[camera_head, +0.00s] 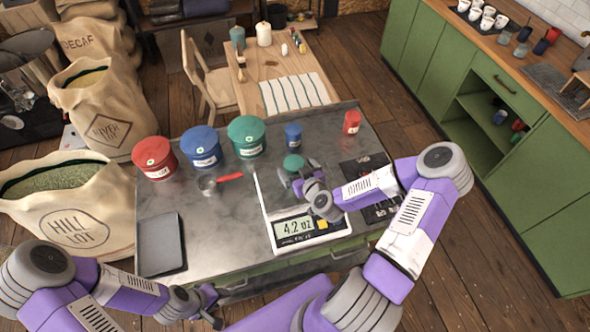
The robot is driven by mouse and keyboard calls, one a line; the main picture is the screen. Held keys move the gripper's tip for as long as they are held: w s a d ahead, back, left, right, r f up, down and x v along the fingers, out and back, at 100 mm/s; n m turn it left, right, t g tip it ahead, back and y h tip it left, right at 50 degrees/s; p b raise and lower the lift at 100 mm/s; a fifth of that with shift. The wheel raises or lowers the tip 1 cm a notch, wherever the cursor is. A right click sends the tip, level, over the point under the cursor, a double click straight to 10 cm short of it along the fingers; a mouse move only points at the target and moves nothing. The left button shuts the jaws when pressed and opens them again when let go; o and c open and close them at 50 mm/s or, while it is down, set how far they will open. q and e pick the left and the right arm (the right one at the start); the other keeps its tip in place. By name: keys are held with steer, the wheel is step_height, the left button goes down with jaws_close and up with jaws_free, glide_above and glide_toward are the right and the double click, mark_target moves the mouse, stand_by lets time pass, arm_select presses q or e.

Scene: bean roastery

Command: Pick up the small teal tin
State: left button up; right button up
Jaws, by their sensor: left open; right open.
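The small teal tin (293,162) stands on the metal worktop, at the far end of the scale. Its lid shows, and its lower part is partly hidden by my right gripper. I cannot tell whether it rests on the scale's plate. My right gripper (300,177) is open, with its fingers close to the tin's near side. I cannot tell whether they touch it. My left gripper (210,303) is open and empty, low at the worktop's front edge, far from the tin.
A scale (297,228) reads 4.2 oz. Large red (154,158), blue (201,148) and teal (247,137) tins stand left. Small blue (293,135) and red (352,122) tins stand behind. A red-handled scoop (228,177) and dark tray (161,245) lie left.

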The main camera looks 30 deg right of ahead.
steer(key=shift+x, duration=1)
steer(key=c, duration=1.2)
